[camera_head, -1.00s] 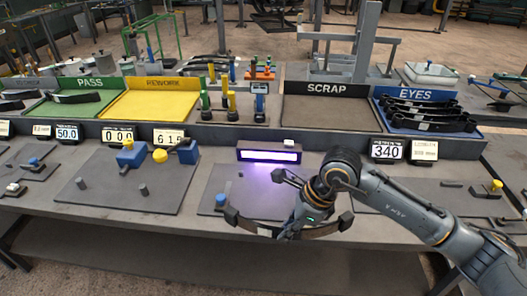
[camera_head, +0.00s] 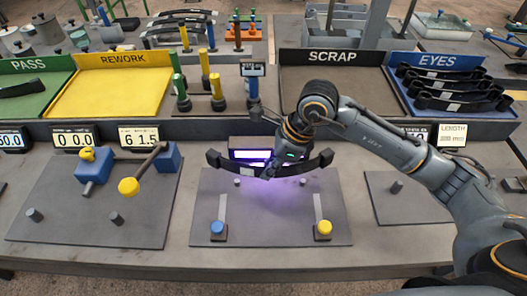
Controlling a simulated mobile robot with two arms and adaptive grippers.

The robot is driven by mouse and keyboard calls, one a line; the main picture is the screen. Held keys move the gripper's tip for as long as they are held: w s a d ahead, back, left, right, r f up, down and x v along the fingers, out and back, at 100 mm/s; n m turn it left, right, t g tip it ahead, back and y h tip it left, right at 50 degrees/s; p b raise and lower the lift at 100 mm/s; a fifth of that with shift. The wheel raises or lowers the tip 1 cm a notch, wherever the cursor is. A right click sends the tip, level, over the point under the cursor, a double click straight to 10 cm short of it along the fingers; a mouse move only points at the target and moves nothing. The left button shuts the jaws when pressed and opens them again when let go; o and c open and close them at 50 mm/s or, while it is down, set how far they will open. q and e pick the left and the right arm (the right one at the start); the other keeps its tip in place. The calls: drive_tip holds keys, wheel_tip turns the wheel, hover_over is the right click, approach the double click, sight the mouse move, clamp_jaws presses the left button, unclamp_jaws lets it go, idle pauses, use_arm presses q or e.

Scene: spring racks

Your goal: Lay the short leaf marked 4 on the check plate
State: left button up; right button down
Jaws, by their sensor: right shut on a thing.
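My right gripper (camera_head: 272,170) is shut on a dark curved leaf (camera_head: 312,166) around its middle. The leaf runs left to right with both ends raised, above the back of a grey plate (camera_head: 270,217), in front of a purple-lit lamp (camera_head: 240,154). A small pale label shows near its left end; I cannot read a 4 on it. The plate, probably the check plate, has a blue knob (camera_head: 218,228) and a yellow knob (camera_head: 323,228) at its front, with small pins behind. I cannot tell whether the leaf touches anything below. My left gripper is out of view.
A left plate (camera_head: 85,200) carries blue blocks and a yellow-ended rod. Behind stand the PASS, yellow REWORK (camera_head: 125,88), SCRAP (camera_head: 332,95) and blue EYES (camera_head: 465,108) trays; EYES holds several dark leaves. Upright gauges (camera_head: 216,95) stand between REWORK and SCRAP.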

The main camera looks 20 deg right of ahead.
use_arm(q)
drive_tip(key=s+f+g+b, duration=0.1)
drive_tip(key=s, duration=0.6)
use_arm(e)
drive_tip(key=f, duration=0.1)
drive_tip(key=f+b, duration=0.1)
drive_tip(key=f, duration=0.1)
drive_tip(key=f+b, duration=0.1)
drive_tip(key=f, duration=0.1)
drive_tip(key=shift+s+f, duration=0.1)
drive_tip(key=shift+s, duration=0.15)
wheel_tip(320, 180, down, 2)
drive_tip(key=b, duration=0.2)
drive_tip(key=shift+f+b, duration=0.15)
drive_tip(key=shift+b, duration=0.25)
drive_tip(key=shift+f, duration=0.2)
use_arm(q)
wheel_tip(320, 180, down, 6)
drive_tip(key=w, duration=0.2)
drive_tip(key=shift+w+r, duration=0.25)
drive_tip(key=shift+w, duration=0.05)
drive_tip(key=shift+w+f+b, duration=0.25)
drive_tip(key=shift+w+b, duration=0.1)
drive_tip(key=shift+b, duration=0.2)
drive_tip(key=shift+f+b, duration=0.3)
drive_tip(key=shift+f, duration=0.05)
use_arm(e)
drive_tip(key=shift+f, duration=0.1)
